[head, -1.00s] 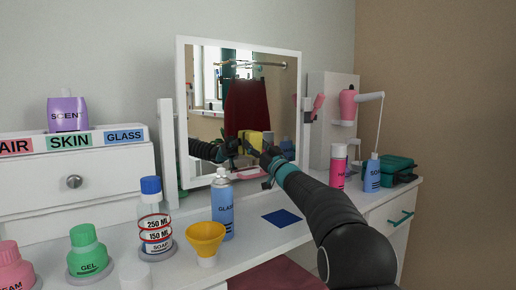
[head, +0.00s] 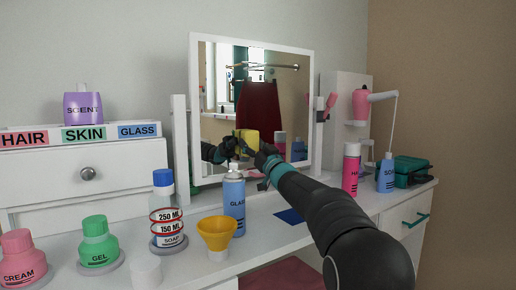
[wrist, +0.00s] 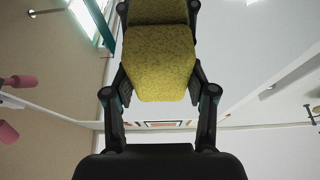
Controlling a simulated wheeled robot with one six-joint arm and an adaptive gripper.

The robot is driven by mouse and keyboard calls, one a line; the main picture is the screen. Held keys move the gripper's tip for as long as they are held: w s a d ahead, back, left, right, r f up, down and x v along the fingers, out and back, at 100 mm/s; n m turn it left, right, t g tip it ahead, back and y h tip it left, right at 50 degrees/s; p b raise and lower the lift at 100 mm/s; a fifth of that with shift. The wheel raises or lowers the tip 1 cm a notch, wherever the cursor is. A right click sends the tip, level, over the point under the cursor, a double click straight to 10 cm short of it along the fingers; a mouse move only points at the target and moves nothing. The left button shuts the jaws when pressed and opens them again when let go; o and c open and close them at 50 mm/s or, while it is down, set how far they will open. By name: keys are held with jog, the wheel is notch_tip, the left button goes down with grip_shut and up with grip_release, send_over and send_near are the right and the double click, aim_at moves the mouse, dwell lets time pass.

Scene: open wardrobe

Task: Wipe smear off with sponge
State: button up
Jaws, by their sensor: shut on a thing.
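My gripper (head: 262,157) is in front of the lower middle of the mirror (head: 193,100), shut on a yellow sponge (wrist: 158,75). The sponge shows between both fingers in the wrist view, and its front edge meets its own reflection, so it is at or very near the glass. In the head view the yellow sponge (head: 250,142) overlaps its reflection, and I cannot tell them fully apart. I cannot make out a smear on the glass; my arm and the sponge hide part of it.
A blue glass spray bottle (head: 234,208) stands just below my gripper, with a yellow funnel (head: 216,234) and a soap bottle (head: 166,215) to its left. A pink bottle (head: 351,170) and a blue soap dispenser (head: 386,174) stand right of my arm. A dark blue square (head: 288,215) lies on the tabletop.

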jog(key=shift+s+a+f+b, duration=0.15)
jog(key=shift+s+a+b, duration=0.75)
jog(key=shift+a, duration=0.45)
jog(key=shift+s+a+b, duration=0.35)
jog(key=shift+s+a, duration=0.2)
jog(key=shift+a, duration=0.25)
jog(key=shift+s+a+b, duration=0.3)
jog(key=shift+s+a, duration=0.2)
jog(key=shift+a, duration=0.3)
jog(key=shift+s, duration=0.2)
jog(key=b, duration=0.2)
send_near(227, 141)
jog(key=shift+d+r, duration=0.2)
jog(key=shift+r, duration=1.05)
